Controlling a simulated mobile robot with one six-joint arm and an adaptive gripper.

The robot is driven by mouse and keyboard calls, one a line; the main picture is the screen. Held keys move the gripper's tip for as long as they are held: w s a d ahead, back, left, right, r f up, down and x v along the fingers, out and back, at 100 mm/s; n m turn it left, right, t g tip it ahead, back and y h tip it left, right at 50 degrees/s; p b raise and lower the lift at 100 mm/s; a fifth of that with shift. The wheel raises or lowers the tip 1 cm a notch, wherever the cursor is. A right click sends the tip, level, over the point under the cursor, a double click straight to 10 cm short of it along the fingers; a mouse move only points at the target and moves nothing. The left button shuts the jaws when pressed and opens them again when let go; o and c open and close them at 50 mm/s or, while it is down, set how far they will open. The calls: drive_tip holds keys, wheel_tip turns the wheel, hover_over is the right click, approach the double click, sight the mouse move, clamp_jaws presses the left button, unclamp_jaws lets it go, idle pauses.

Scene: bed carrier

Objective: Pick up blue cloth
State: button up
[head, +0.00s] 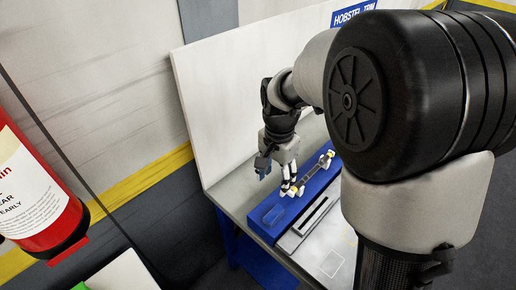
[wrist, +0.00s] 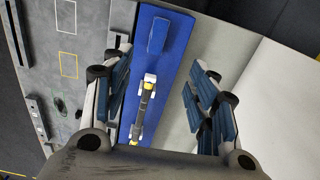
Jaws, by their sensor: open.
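A small blue rectangular piece, which looks like the folded blue cloth (wrist: 158,36), lies on a long blue base of nearly the same colour. It also shows in the head view near the base's close end (head: 272,214). My gripper (wrist: 155,85) is open, with blue-padded fingers wide apart and nothing between the pads. In the head view my gripper (head: 278,178) is above the blue base, farther along it than the blue piece. I cannot tell its exact height.
A bar with white and yellow ends (wrist: 144,104) lies on the blue base (wrist: 180,62), below my gripper. A grey worktop (wrist: 90,35) with outlined rectangles lies to the left. A pale upright panel (head: 235,85) stands behind the bench. A red extinguisher (head: 40,215) is at far left.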

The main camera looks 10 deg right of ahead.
sight(274, 214)
drive_tip(key=f+b, duration=0.1)
drive_tip(key=f, duration=0.5)
drive_tip(key=f+b, duration=0.2)
drive_tip(key=f, duration=0.4)
drive_tip(key=f+b, duration=0.2)
drive_tip(key=f, duration=0.4)
drive_tip(key=shift+d, duration=0.25)
drive_tip(key=shift+r, duration=0.1)
drive_tip(key=shift+c, duration=0.2)
drive_tip(key=c, duration=0.9)
